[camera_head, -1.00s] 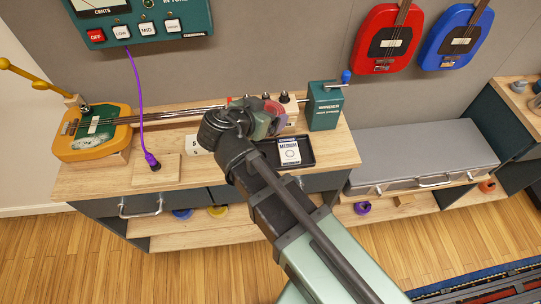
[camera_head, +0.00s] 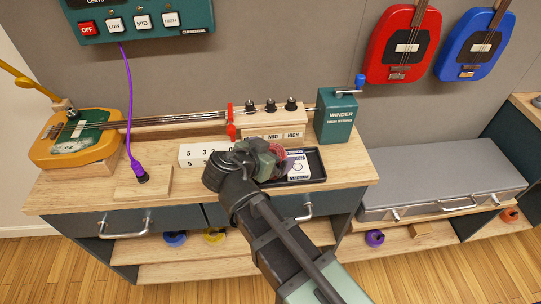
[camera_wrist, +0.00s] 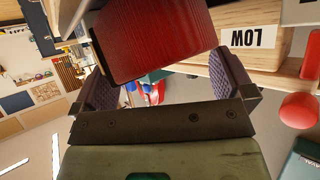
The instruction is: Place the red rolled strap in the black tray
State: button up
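The red rolled strap (camera_head: 281,151) is at the end of my gripper (camera_head: 270,160) in the head view, over the left part of the black tray (camera_head: 321,169). The tray lies on the wooden bench top and holds a white pack marked MEDIUM (camera_head: 298,166). My wrist hides the tray's left side. Whether the strap touches the tray cannot be told.
A wooden block with knobs (camera_head: 275,119) stands behind the tray. A green winder box (camera_head: 336,117) is at the back right. A white number block (camera_head: 193,154) is left of my wrist. A purple cable plug (camera_head: 141,175) rests on a small wooden block. The bench's front right corner is clear.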

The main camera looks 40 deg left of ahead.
jog(key=shift+s+r, duration=0.25)
jog(key=d+p+v, duration=0.1)
jog(key=p+v, duration=0.5)
jog(key=v, duration=0.5)
jog(key=w+d+f+g+h, duration=0.2)
jog(key=w+d+f+g, duration=0.15)
jog(key=w+d, duration=0.65)
jog(key=w+d+f+g+h, duration=0.3)
jog(key=w+d, duration=0.4)
jog(key=d, duration=0.6)
jog(key=w+d+f+g+y, duration=0.15)
jog(key=d+g+y, duration=0.45)
jog(key=d, duration=1.7)
jog(key=shift+n, duration=0.4)
jog(key=shift+s+a+r+p, duration=0.1)
jog(key=shift+r+p, duration=1.3)
jog(key=shift+p, duration=0.2)
jog(key=shift+a+r+p, duration=0.1)
jog(key=shift+r+p, duration=1.35)
jog(key=shift+p, duration=0.15)
